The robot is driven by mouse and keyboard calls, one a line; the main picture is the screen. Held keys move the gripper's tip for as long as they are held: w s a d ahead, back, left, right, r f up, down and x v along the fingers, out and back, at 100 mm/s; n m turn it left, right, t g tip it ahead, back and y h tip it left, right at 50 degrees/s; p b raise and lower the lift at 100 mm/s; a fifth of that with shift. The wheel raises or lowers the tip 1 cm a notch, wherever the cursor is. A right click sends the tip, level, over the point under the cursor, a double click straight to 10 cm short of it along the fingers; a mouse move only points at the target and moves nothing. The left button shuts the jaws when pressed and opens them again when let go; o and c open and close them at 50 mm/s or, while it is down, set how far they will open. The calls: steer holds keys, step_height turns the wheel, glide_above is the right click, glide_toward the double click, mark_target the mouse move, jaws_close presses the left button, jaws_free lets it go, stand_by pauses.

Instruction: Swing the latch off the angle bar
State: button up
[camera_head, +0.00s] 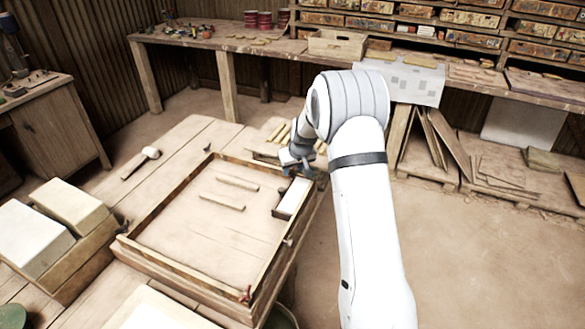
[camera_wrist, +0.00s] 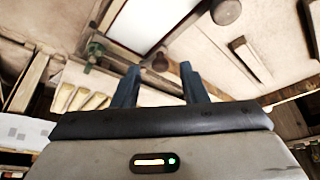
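A white rectangular block (camera_head: 291,199) with a dark edging lies inside the right side of a shallow wooden frame (camera_head: 190,268). The white block also shows in the wrist view (camera_wrist: 150,25), with a dark strip along its edge that may be the angle bar. My gripper (camera_wrist: 158,76) is open, its two blue fingers apart with nothing clearly held between them. In the head view it is over the frame's far right corner, largely hidden by my arm.
Two wooden strips (camera_head: 238,183) lie inside the frame. A green fitting (camera_wrist: 95,48) shows beside the white block in the wrist view. Pale blocks (camera_head: 70,205) stand at the left, and a mallet (camera_head: 150,154) lies on the table. Open floor lies to the right.

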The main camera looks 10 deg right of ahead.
steer(key=shift+w+f, duration=0.15)
steer(key=shift+f, duration=0.3)
jaws_close()
